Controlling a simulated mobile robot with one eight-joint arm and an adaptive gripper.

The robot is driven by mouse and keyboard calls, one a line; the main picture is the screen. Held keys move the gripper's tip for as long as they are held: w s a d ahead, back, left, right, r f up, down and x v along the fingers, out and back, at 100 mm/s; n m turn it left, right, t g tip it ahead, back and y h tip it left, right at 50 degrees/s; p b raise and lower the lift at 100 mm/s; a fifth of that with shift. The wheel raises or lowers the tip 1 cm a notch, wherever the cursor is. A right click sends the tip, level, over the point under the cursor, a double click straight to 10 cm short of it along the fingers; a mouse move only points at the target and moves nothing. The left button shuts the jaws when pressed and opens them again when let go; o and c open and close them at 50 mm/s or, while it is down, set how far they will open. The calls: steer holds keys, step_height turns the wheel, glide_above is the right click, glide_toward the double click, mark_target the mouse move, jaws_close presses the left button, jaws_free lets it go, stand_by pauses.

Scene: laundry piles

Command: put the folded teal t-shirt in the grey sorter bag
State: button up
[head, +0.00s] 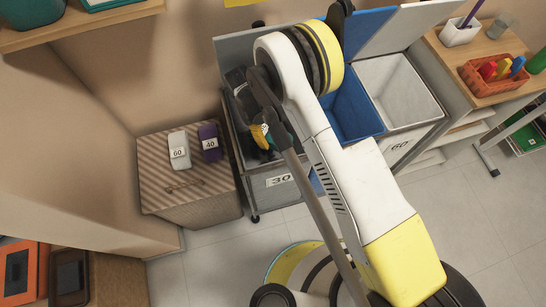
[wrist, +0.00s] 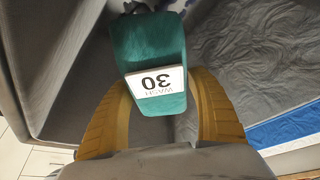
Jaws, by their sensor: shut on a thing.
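The folded teal t-shirt (wrist: 148,45) is a compact bundle with a white "WASH 30" label in the wrist view. My gripper (wrist: 160,85) is shut on it, with a yellow finger on each side. In the head view my gripper (head: 262,135) is over the left compartment of the sorter, and the shirt is mostly hidden by my arm. That compartment is the grey sorter bag (head: 242,115), with a "30" tag on its front. Its grey lining (wrist: 250,60) lies around and below the shirt in the wrist view. I cannot tell exactly how deep the shirt is.
A blue bag (head: 352,108) and a white bag (head: 400,90) tagged 60 stand to the right. Left is a striped hamper (head: 190,210) with a white bundle (head: 179,150) and a purple bundle (head: 210,142) on top. The sorter's raised lids stand behind the bags.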

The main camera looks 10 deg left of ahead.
steer(key=shift+w+d+f, duration=0.1)
steer(key=shift+f, duration=0.45)
steer(key=b+x, duration=0.2)
steer(key=x, duration=0.3)
steer(key=a+b+x, duration=0.1)
steer(key=b+x, duration=0.1)
steer(key=x, duration=0.3)
steer(key=b+x, duration=0.2)
steer(key=x, duration=0.3)
steer(key=shift+w+a+f, duration=0.2)
steer(key=shift+f, duration=0.2)
steer(key=shift+a+r, duration=0.1)
steer(key=o, duration=1.4)
steer(key=shift+r, duration=0.1)
steer(key=p+v, duration=0.4)
steer(key=v, duration=0.8)
steer(key=shift+w, duration=0.1)
